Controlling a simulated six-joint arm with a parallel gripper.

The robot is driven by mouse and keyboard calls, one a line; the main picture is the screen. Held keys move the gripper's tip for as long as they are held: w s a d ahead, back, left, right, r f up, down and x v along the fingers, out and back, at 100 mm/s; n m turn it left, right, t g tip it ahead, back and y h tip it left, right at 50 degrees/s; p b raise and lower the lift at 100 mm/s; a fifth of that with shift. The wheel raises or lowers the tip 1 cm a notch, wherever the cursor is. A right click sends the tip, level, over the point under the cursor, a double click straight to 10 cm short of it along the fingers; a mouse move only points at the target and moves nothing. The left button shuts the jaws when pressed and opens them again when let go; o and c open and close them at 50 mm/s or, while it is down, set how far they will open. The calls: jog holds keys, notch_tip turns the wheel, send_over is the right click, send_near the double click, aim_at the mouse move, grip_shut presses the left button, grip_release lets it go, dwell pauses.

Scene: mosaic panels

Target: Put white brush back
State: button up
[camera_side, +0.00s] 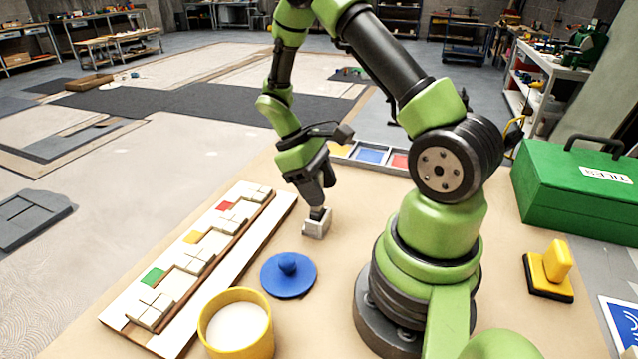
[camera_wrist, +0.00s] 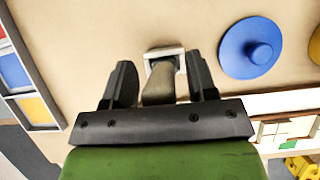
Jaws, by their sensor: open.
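A small pale grey-white square piece (camera_side: 316,229) stands on the brown work surface in the side view, directly below my gripper (camera_side: 317,200). In the wrist view it shows as a square pale rim (camera_wrist: 164,51), with a brown handle-like part (camera_wrist: 160,84) rising from it towards the camera. This looks like the white brush, but I cannot tell whether the square is its head or a holder. My gripper (camera_wrist: 160,75) is open, with one finger on each side of the brown part. Contact between the fingers and the handle cannot be made out.
A blue disc with a knob (camera_side: 288,275) lies near the gripper, beside a yellow tub (camera_side: 237,350) with white contents. The mosaic panel (camera_side: 270,225) lies left. A tray of coloured tiles (camera_side: 345,161) is behind; a green toolbox (camera_side: 575,185) and yellow-black float (camera_side: 549,290) are right.

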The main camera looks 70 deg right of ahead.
jog(key=v, duration=1.1)
jog(key=a+r+t, duration=0.4)
jog(key=a+r, duration=0.1)
jog(key=r, duration=0.2)
jog(key=s+a+r+m+t+y, duration=0.2)
jog(key=s+a+r+m+t, duration=0.2)
jog(key=s+a+t, duration=0.5)
notch_tip(320, 180, up, 2)
jog(key=shift+s+a+r, duration=0.1)
jog(key=shift+s+a, duration=0.55)
jog(key=shift+s, duration=0.3)
